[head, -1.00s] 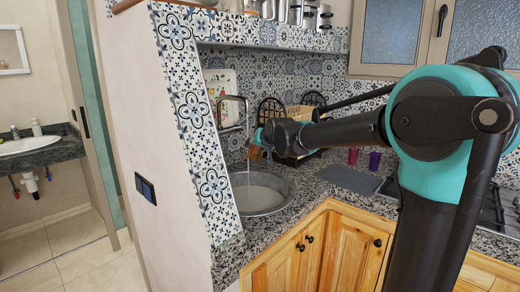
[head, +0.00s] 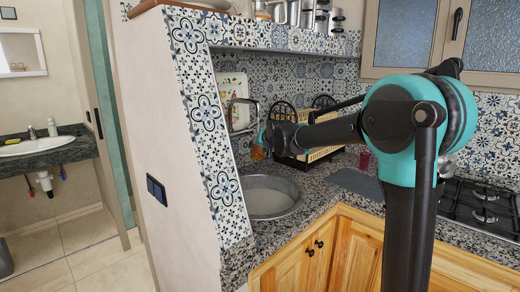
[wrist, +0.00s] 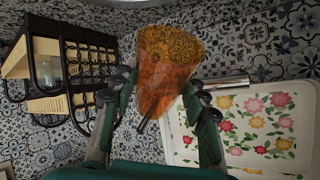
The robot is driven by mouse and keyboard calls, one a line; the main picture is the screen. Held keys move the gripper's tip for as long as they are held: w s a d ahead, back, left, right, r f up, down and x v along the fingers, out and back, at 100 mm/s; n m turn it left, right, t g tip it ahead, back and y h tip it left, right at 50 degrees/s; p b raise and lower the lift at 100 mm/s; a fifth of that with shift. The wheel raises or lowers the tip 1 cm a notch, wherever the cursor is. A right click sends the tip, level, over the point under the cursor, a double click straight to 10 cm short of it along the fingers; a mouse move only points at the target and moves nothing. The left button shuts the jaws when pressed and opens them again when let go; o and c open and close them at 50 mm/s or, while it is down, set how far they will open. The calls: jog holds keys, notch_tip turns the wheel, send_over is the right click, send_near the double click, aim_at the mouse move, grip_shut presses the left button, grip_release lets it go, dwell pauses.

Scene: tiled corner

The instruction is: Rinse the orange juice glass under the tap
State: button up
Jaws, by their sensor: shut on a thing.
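My gripper (head: 263,137) is shut on the orange juice glass (head: 258,153), a translucent orange tumbler, above the sink (head: 270,198). In the wrist view, the glass (wrist: 168,68) sits tilted between the two fingers of my gripper (wrist: 158,84). The metal tap (head: 241,112) stands just left of the glass in the head view. In the wrist view a metal bar, likely the tap spout (wrist: 226,82), passes right of the glass; I cannot tell whether they touch. I cannot clearly make out running water now.
A flowered tray (wrist: 250,130) leans on the tiled wall behind the tap. A dish rack (head: 312,152) stands right of the sink, with a red cup (head: 365,159) farther right. A tiled wall end (head: 208,120) closes the sink's left side. The stove (head: 480,205) is at right.

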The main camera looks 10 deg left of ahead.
jog(key=shift+w+d, duration=0.1)
jog(key=shift+d, duration=0.05)
dwell(0.3)
jog(key=shift+w+d, duration=0.2)
jog(key=shift+d, duration=0.1)
jog(key=shift+s, duration=0.1)
jog(key=shift+s+d, duration=0.7)
jog(key=shift+s, duration=0.35)
jog(key=shift+s+d, duration=0.65)
jog(key=shift+s, duration=0.35)
jog(key=d+f+v, duration=0.1)
jog(key=v, duration=0.8)
jog(key=shift+s+d+f, duration=0.25)
jog(key=shift+d, duration=0.05)
